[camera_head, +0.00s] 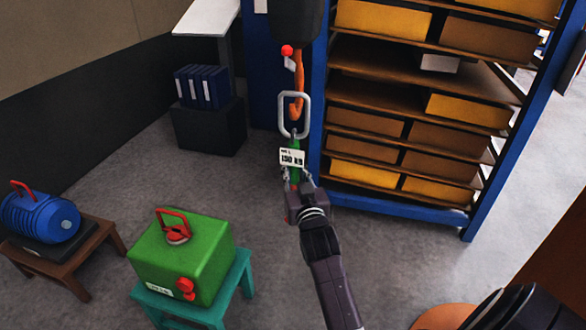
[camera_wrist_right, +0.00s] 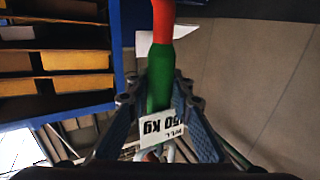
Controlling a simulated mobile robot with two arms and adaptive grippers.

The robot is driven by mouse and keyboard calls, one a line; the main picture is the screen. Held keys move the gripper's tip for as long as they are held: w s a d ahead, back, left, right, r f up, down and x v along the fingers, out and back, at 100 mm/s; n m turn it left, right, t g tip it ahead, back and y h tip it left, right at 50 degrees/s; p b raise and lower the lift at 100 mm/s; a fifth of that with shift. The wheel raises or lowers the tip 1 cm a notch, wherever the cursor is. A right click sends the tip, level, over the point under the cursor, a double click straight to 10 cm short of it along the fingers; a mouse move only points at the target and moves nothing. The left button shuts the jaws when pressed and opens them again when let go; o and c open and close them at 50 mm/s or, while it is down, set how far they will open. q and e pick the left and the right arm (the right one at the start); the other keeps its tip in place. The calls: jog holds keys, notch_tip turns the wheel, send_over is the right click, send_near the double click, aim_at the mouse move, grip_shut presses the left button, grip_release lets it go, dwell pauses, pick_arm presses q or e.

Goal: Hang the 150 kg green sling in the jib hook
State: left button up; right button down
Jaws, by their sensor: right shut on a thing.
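The green sling (camera_head: 295,146) hangs a white tag reading 150 kg (camera_head: 292,157) and has a grey oblong link (camera_head: 283,115) at its top. My right gripper (camera_head: 293,183) is shut on the sling just below the tag. The orange jib hook (camera_head: 298,82) hangs above, and its lower end shows inside the link's outline. I cannot tell whether the link bears on the hook. In the right wrist view the green sleeve (camera_wrist_right: 160,78) stands between the fingers (camera_wrist_right: 160,105), with the tag (camera_wrist_right: 158,130) in front and orange-red beyond. My left gripper is out of view.
A blue shelf rack (camera_head: 395,206) with yellow and brown boxes stands close on the right. A green block (camera_head: 205,250) with a red shackle sits on a teal stool at lower left. A blue motor-like casting (camera_head: 35,218) is at far left. The grey floor between is clear.

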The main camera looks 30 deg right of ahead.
aim_at(298, 180)
jog(key=shift+w+d+r, duration=0.1)
jog(key=shift+w+r, duration=0.05)
jog(key=shift+r, duration=0.1)
jog(key=shift+w+d+f+b, duration=0.25)
jog(key=shift+f+b, duration=0.15)
jog(key=shift+f, duration=0.2)
jog(key=shift+f+b, duration=0.4)
jog(key=shift+w+d+f+b, duration=0.15)
jog(key=shift+f+b, duration=0.1)
jog(key=shift+f, duration=0.15)
jog(key=shift+w+d+f+b, duration=0.1)
jog(key=shift+d+f+b, duration=0.1)
jog(key=shift+f, duration=0.15)
jog(key=shift+a+f, duration=0.1)
jog(key=shift+f, duration=0.15)
jog(key=shift+s, duration=0.1)
jog(key=shift+f, duration=0.1)
